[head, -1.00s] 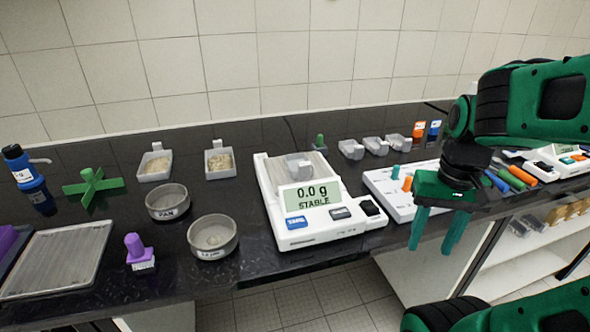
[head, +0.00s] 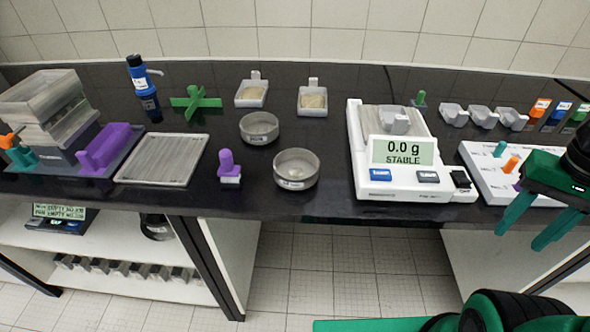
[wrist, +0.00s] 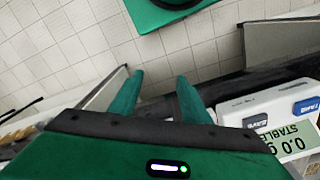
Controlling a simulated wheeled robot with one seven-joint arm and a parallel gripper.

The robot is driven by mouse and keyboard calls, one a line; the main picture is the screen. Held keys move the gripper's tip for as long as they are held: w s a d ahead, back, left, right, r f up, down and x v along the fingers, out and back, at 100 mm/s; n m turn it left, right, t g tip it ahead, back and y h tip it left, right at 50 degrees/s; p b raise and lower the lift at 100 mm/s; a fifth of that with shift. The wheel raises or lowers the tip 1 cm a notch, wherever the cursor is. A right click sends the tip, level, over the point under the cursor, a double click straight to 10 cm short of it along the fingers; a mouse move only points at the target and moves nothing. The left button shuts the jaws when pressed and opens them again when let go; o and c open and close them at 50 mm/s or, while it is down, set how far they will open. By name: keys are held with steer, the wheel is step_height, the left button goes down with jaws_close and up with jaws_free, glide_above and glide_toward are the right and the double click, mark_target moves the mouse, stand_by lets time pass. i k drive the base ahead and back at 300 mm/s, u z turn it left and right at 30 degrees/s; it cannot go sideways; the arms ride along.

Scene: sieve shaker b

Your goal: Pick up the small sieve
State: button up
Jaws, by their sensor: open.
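Two small round grey metal vessels stand on the black counter in the head view. The nearer one, a shallow round sieve (head: 296,169) with a small label on its front, sits near the counter's front edge. The farther one, a similar round pan (head: 259,128), read "PAN" in the earlier frame. My gripper (head: 521,236) is open and empty at the right, in front of the counter edge, well apart from both vessels. In the wrist view its two green fingers (wrist: 157,80) are spread with nothing between them. Neither vessel shows in the wrist view.
A purple-handled tool (head: 229,165) stands left of the sieve and a balance (head: 415,188) reading 0.0 g stands right. Two sample trays (head: 312,101) lie behind. A flat tray (head: 162,160) and a sieve shaker-like machine (head: 60,130) are at left. Floor in front is open.

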mark_target(295, 168)
steer(key=u, duration=2.1)
steer(key=k, duration=1.4)
steer(key=z, duration=0.55)
steer(key=i, duration=1)
steer(key=u, duration=0.05)
